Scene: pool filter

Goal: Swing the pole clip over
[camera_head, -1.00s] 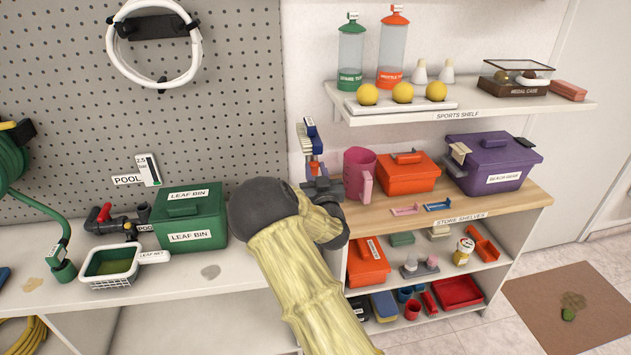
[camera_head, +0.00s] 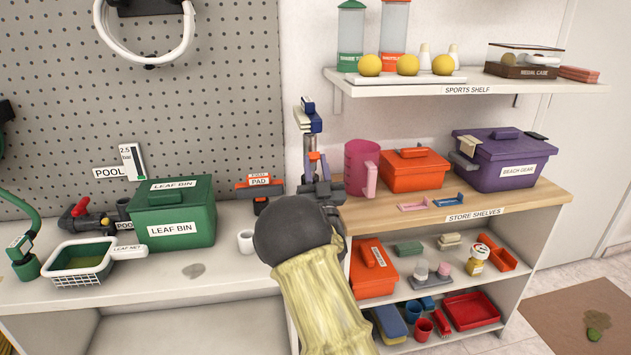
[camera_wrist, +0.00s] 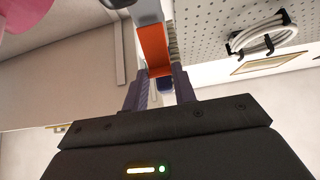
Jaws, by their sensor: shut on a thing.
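A blue, white and orange wall piece, which looks like the pole clip (camera_head: 311,122), stands upright at the wall edge beside the store shelves in the head view. My gripper (camera_head: 318,183) is at its lower end, with the dark wrist just below. In the wrist view, an orange block (camera_wrist: 153,45) on a pale body rises ahead of the fingers. My gripper (camera_wrist: 160,88) is shut on the lower part of this clip, with a small dark blue end between the fingers. The exact contact is partly hidden, and no label on the clip is readable.
A pink jug (camera_head: 359,168) and an orange box (camera_head: 414,173) stand close to the right of my gripper. The sports shelf (camera_head: 465,82) juts out above right.

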